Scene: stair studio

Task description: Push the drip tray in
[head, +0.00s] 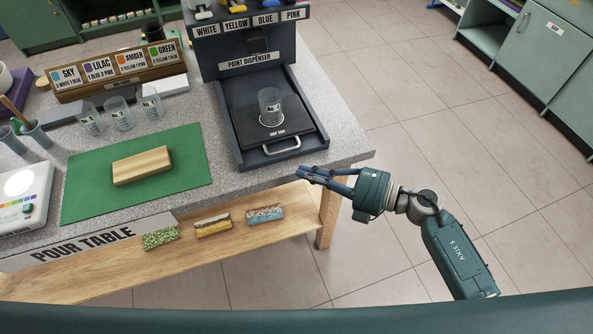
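The dark drip tray (247,137) sits in the base of the paint dispenser (243,45), its silver handle (282,146) at the front edge. It appears pulled out toward me. A clear cup (270,104) stands on the tray, with a white ring around its foot. My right gripper (306,173) is in front of the tray, just right of and below the handle, near the table's front edge. It is apart from the handle. My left gripper is not in view.
A green mat (195,170) with a wooden block (142,166) lies left of the dispenser. Several clear cups (117,112) stand behind it, by the colour card rack (120,69). A wooden shelf (292,219) below holds painted blocks. Floor right of the table is clear.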

